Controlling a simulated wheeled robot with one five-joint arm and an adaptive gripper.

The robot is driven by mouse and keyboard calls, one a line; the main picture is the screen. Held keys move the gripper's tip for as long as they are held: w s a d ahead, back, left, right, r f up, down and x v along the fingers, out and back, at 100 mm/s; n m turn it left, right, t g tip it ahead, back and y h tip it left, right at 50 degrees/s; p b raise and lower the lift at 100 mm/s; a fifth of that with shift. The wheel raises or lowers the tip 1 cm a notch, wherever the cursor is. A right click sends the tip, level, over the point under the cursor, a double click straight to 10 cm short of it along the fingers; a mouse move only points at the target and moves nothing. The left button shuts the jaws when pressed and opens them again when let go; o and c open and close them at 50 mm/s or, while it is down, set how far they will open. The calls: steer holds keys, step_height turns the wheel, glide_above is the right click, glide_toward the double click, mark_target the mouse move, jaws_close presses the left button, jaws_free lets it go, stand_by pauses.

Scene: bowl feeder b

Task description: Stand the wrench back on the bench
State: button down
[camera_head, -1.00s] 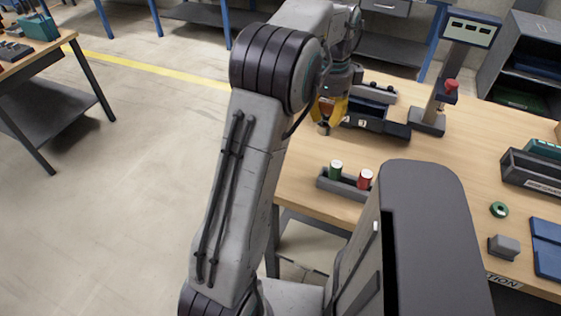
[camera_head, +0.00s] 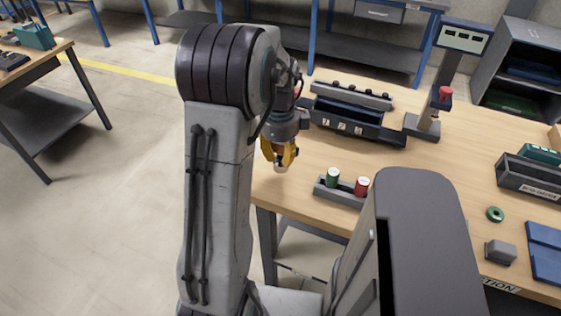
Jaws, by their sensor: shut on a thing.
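My gripper (camera_head: 281,158) points down over the left end of the wooden bench (camera_head: 420,170). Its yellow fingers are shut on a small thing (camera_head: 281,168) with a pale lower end. The fingers hide most of it, so I cannot tell its full shape or whether it is the wrench. I cannot tell whether its lower end touches the bench. No other wrench shape can be made out on the bench.
Behind are a dark numbered bin (camera_head: 345,122) and a post with a red button (camera_head: 445,94). The bench's middle is clear.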

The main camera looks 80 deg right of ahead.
mark_target(281, 163)
steer(key=shift+a+f+p, duration=0.1)
steer(key=shift+f+p, duration=0.25)
steer(key=shift+p, duration=0.05)
steer(key=shift+f, duration=1.4)
steer(key=shift+f, duration=0.1)
steer(key=shift+f, duration=0.1)
steer(key=c, duration=1)
jaws_free()
